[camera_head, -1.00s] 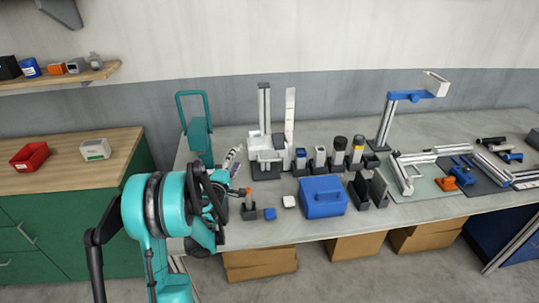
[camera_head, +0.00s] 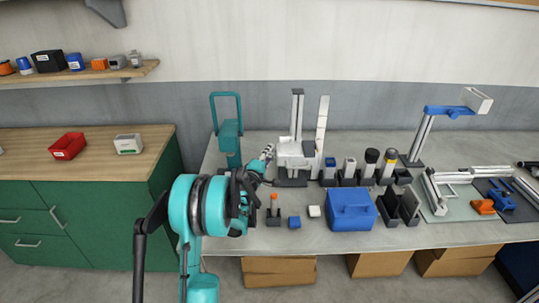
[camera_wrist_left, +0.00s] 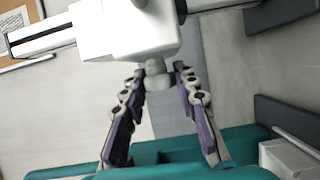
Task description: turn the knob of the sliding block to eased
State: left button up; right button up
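The sliding block (camera_head: 297,148) is a white body on an upright grey column stand at the back of the bench. In the left wrist view the block (camera_wrist_left: 125,35) fills the top, with its small pale knob (camera_wrist_left: 157,76) pointing towards me. My left gripper (camera_head: 268,152) is just left of the block in the head view. In the wrist view its purple-padded fingers (camera_wrist_left: 160,70) are apart, with their tips on either side of the knob. A gap shows beside the knob, so the gripper is open. No setting marks are readable. My right gripper is out of view.
A teal frame (camera_head: 228,140) stands left of the column. A row of dark holders (camera_head: 348,180), a blue box (camera_head: 351,222) and small blocks (camera_head: 294,222) are to the right and front.

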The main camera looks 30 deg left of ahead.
pick_arm(q)
grip_shut()
jog(key=g+p, duration=0.2)
jog(key=n+g+p, duration=0.1)
jog(key=shift+r+h+p, duration=0.25)
jog(key=shift+h+p, duration=0.15)
jog(key=shift+f+n+g+h+p, duration=0.15)
jog(key=shift+n+g+h+p, duration=0.35)
jog(key=shift+g+p, duration=0.7)
jog(key=o, duration=1)
grip_release()
jog(key=shift+f, duration=0.1)
